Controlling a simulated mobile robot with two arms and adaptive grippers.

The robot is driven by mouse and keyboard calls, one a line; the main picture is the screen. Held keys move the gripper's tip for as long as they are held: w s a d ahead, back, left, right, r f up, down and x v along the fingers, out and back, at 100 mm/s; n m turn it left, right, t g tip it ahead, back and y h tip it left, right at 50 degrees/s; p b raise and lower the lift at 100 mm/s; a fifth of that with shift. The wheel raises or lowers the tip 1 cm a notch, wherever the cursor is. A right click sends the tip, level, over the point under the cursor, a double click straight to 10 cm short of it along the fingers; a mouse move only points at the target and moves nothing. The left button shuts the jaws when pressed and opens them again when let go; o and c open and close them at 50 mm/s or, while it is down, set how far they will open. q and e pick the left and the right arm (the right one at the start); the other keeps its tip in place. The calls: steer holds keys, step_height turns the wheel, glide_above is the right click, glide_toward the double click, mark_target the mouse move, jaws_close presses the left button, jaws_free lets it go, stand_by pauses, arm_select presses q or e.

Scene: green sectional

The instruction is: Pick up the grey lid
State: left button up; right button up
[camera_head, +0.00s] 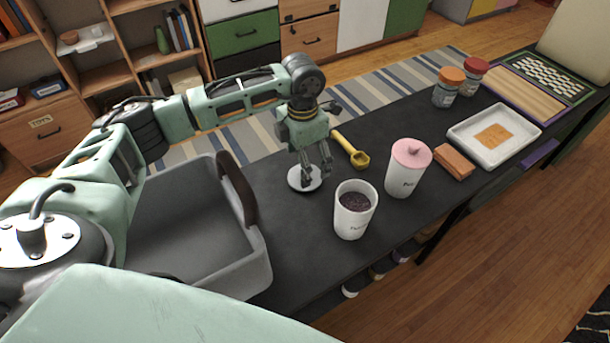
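The grey lid (296,180) is a pale round disc lying on the dark table, left of the open white canister (351,222) that holds dark contents. My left gripper (315,180) points down right over the lid, and its fingers hide part of the lid's middle and right side. The fingers look slightly apart, but I cannot tell whether they grip anything. A second white canister (402,180) with a pink lid (411,153) stands further right. My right gripper is out of view.
A grey bin (262,262) with a brown handle stands left of the lid. A yellow scoop (352,150) lies behind the canisters. A brown block (454,161), a white tray (468,147) and two jars (448,87) stand to the right. The table between bin and open canister is clear.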

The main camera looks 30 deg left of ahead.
mark_target(294, 175)
arm_select(q)
step_height(294, 175, down, 4)
steer(key=shift+w+d+f+p, duration=0.15)
steer(key=shift+f+p, duration=0.1)
steer(key=shift+p, duration=0.1)
steer(key=shift+c, duration=0.2)
steer(key=c, duration=0.7)
